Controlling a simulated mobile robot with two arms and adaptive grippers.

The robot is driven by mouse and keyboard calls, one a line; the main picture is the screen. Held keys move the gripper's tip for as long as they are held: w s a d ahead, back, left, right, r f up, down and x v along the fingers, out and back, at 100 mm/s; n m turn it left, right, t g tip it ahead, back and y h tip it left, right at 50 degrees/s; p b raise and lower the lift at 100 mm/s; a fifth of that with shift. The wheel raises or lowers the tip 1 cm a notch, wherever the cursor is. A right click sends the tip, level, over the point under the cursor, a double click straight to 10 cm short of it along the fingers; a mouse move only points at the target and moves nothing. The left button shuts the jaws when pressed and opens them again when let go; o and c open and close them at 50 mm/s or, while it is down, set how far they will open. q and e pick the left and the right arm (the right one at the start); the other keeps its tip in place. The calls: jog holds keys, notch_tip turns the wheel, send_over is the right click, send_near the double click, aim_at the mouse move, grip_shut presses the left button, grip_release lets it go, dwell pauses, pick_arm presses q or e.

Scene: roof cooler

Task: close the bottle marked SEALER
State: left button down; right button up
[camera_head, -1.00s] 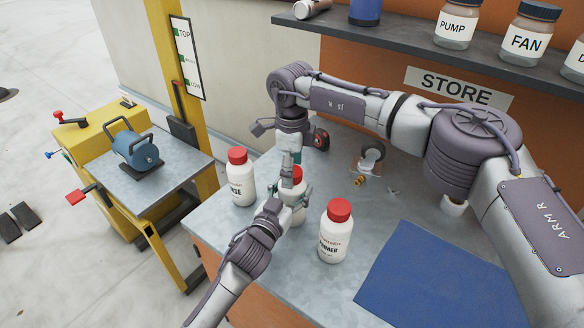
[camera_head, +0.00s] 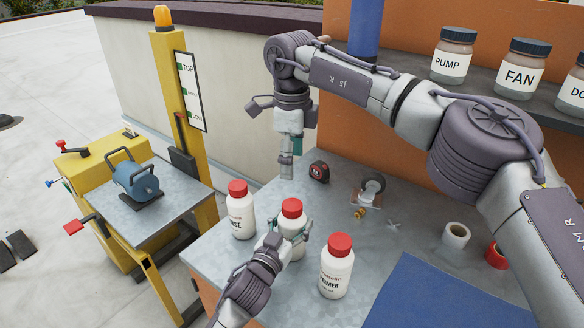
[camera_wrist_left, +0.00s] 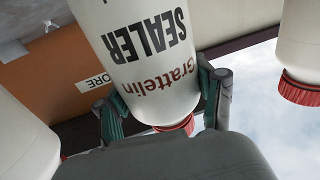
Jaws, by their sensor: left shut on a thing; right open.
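The SEALER bottle (camera_head: 292,232) is white with a red cap (camera_head: 291,208) and stands upright on the bench between two other bottles. The cap sits on its neck; I cannot tell how tight it is. My left gripper (camera_head: 287,240) is shut around the bottle's body. In the left wrist view the bottle (camera_wrist_left: 150,60) appears upside down, its SEALER label readable, with a finger of my left gripper (camera_wrist_left: 158,100) on each side. My right gripper (camera_head: 286,165) is open and empty, pointing down, above and behind the SEALER bottle, clear of the cap.
A RINSE-like bottle (camera_head: 240,212), its label partly hidden, stands left. A PRIMER bottle (camera_head: 336,270) stands right, close to my left gripper. A tape measure (camera_head: 319,172), a tape roll (camera_head: 456,235) and a blue mat (camera_head: 430,295) lie on the bench. The shelf above holds jars (camera_head: 520,70).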

pick_arm(q)
jog(key=shift+c, duration=0.3)
grip_release()
jog(key=shift+s, duration=0.1)
jog(key=v, duration=1.2)
